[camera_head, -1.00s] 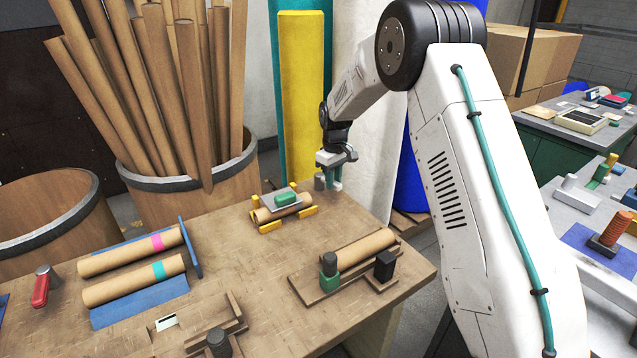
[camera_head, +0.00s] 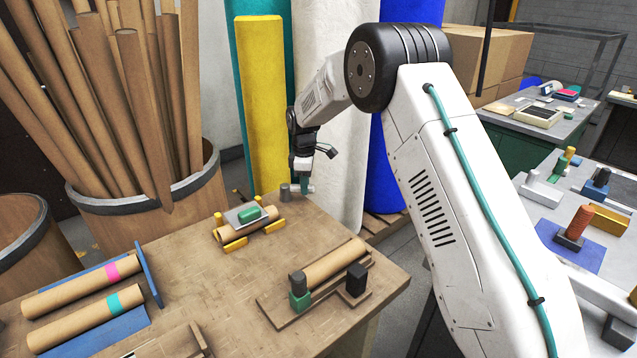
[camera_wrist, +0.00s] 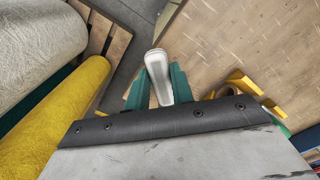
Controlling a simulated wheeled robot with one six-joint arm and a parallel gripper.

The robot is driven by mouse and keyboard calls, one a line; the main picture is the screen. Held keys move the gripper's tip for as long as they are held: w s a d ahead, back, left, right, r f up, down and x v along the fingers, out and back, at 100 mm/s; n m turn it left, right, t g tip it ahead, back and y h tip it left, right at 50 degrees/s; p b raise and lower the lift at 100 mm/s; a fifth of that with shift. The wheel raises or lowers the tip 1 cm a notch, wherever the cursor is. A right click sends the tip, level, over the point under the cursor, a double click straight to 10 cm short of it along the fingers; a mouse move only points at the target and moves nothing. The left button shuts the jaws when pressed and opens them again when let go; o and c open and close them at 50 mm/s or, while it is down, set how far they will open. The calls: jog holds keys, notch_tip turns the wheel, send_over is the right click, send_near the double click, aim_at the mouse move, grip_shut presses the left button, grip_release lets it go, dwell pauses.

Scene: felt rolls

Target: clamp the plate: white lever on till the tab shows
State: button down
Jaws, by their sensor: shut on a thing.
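The white lever (camera_wrist: 158,76) stands between the two teal fingers of my gripper (camera_wrist: 158,88) in the wrist view, and the gripper is shut on it. In the head view my gripper (camera_head: 303,188) is low at the table's far right corner, beside a short grey cylinder (camera_head: 285,191). A little white of the lever (camera_head: 309,189) shows by the fingers. The grey plate (camera_head: 234,215) with a green block on it lies on a brown roll in a yellow cradle (camera_head: 235,244), left of my gripper. I cannot make out the tab.
A brown roll on a wooden fixture (camera_head: 335,262) with a green-based post and a black block lies nearer. Two banded rolls (camera_head: 70,297) lie at left. The yellow roll (camera_head: 262,105) and other tall rolls stand behind my gripper. Bare table lies between the fixtures.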

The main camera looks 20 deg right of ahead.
dwell(0.4)
jog(key=c, duration=1.2)
grip_release()
notch_tip(320, 180, up, 8)
jog(key=shift+f, duration=0.1)
